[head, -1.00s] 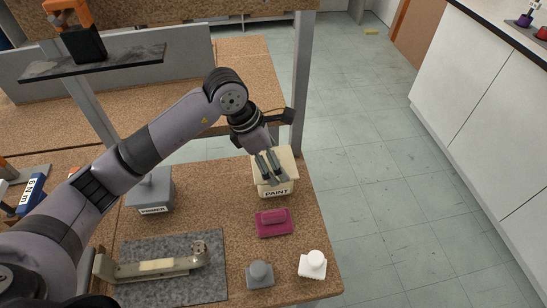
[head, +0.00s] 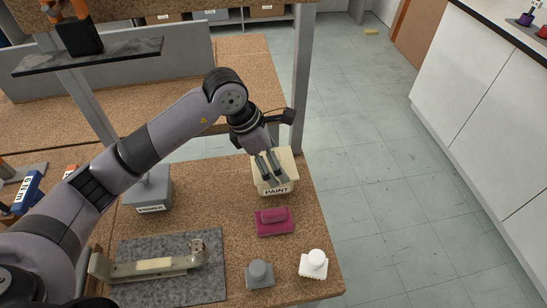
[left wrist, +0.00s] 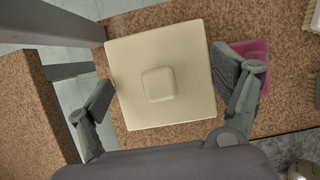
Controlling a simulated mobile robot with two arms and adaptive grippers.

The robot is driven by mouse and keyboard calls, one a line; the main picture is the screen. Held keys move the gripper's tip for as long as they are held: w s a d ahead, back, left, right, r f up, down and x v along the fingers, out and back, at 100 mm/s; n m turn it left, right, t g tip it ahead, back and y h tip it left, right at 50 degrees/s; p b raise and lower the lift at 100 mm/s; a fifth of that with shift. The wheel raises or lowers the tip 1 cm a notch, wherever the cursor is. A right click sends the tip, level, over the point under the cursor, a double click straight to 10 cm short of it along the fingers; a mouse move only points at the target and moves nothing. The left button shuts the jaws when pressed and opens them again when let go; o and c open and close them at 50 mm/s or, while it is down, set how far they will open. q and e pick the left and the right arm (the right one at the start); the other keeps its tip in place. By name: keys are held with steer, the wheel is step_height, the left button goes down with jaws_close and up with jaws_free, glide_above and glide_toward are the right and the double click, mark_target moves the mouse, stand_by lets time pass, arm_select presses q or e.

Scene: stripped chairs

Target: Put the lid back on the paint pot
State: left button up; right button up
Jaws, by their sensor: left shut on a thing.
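The paint pot (head: 276,191) is a cream box with a PAINT label, standing near the far right corner of the cork-topped bench. Its lid (left wrist: 185,55) is a cream square plate with a rounded square knob, filling the middle of the left wrist view and hiding the pot below. My left gripper (head: 272,182) reaches down over the pot in the head view. In the left wrist view its fingers (left wrist: 163,92) lie at opposite sides of the lid, shut on it. The lid is at the pot's top; I cannot tell whether it is fully seated. My right gripper is not in view.
A magenta block (head: 274,228) sits just in front of the pot. A grey knobbed piece (head: 259,274) and a white one (head: 313,264) stand near the front edge. A grey primer pot (head: 152,190) is left; a grey mat (head: 170,290) holds a beige part (head: 155,267).

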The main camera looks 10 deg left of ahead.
arm_select(q)
steer(key=shift+f, duration=0.3)
steer(key=o, duration=1)
steer(key=v, duration=0.7)
steer(key=shift+r, duration=0.25)
